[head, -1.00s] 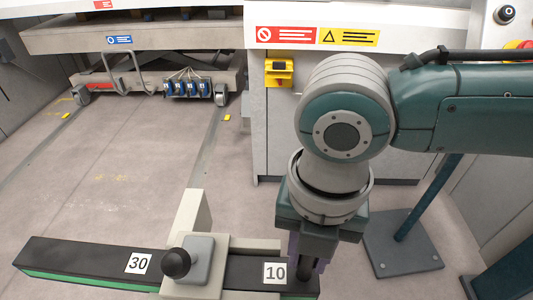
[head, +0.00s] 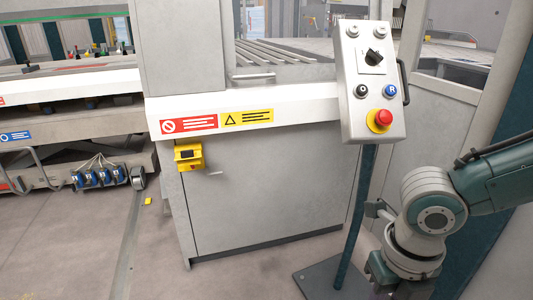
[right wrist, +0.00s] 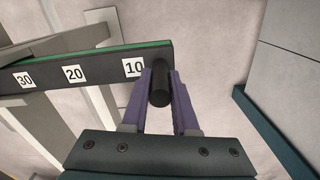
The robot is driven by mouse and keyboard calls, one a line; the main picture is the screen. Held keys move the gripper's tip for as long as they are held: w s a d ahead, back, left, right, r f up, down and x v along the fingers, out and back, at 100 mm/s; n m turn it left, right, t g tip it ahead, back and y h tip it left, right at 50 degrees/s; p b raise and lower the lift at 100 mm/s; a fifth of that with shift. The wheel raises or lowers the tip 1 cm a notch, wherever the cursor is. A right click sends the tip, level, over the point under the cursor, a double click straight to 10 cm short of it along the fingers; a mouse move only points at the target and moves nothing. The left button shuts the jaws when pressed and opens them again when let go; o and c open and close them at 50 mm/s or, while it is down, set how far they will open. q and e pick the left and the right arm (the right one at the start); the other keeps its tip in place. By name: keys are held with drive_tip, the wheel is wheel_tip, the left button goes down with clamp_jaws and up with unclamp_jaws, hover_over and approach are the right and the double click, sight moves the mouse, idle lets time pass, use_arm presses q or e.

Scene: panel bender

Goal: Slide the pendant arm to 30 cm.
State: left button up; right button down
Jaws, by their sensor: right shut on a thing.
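The black rail with a green edge shows in the right wrist view (right wrist: 85,70), marked 30, 20 and 10. A black cylindrical handle (right wrist: 159,88) is at its end by the 10 label. My right gripper (right wrist: 159,85) has its purple fingers on either side of this handle and is shut on it. In the head view my right arm is at the lower right, its fingertips out of frame. The rail is outside the head view. The pendant box (head: 374,82), with a red button, stands on a dark post. My left gripper is not in view.
The post rises from a dark base plate (head: 318,281) close to my right arm. A grey machine cabinet (head: 265,200) with a yellow device (head: 189,156) stands behind. A wheeled cart (head: 60,170) is at left. The floor at lower left is clear.

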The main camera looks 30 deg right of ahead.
drive_tip(key=shift+d, duration=0.2)
drive_tip(key=c, duration=0.7)
unclamp_jaws()
drive_tip(key=shift+d, duration=0.1)
drive_tip(key=shift+r, duration=0.45)
wheel_tip(320, 180, up, 9)
drive_tip(key=shift+r+p, duration=0.1)
drive_tip(key=shift+p, duration=1.15)
